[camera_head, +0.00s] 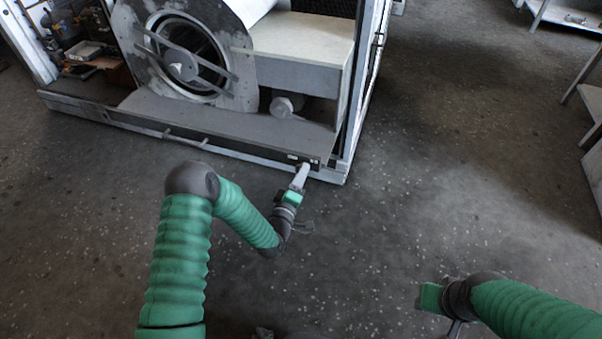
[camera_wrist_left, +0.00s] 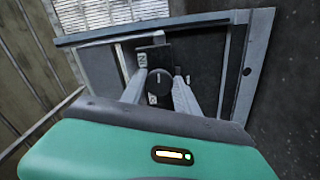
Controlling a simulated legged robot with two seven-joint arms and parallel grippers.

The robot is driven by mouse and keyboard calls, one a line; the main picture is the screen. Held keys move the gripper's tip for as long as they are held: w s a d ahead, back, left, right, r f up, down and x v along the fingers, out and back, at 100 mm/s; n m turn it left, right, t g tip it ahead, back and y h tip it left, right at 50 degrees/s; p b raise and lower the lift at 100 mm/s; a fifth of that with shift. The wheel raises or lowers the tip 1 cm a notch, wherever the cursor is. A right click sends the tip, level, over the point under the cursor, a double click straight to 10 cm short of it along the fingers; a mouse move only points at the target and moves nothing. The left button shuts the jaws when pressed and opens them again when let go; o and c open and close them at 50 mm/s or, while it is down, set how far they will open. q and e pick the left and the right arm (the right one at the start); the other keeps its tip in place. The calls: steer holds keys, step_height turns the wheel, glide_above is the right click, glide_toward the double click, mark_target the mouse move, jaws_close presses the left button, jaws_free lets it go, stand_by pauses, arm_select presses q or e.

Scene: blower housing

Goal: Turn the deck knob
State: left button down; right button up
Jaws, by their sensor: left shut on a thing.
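The deck knob (camera_wrist_left: 160,83) is a round black dial with a white mark, on the dark front edge of the blower housing's deck (camera_head: 225,122). In the left wrist view the two grey fingers of my left gripper (camera_wrist_left: 159,88) stand on either side of the knob, shut on it. In the head view my left gripper (camera_head: 302,174) reaches the deck's front edge near its right corner, and its fingers mostly hide the knob. My right gripper (camera_head: 453,328) hangs over the floor at the lower right, away from the housing; its fingers are too unclear to read.
A large round blower (camera_head: 188,58) with crossing bars sits on the deck, beside a grey box-shaped cover (camera_head: 300,45). A white frame post (camera_head: 360,100) stands right of the knob. Grey tables (camera_head: 570,12) stand far right. The speckled floor between is clear.

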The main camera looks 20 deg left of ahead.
arm_select(q)
steer(key=shift+a+f+n, duration=0.1)
steer(key=shift+a+n, duration=0.05)
steer(key=shift+n, duration=0.45)
steer(key=c, duration=0.9)
jaws_free()
steer(key=shift+s, duration=0.1)
steer(key=s+p, duration=0.6)
steer(key=s, duration=1)
steer(key=shift+s+a, duration=0.3)
steer(key=shift+s, duration=0.05)
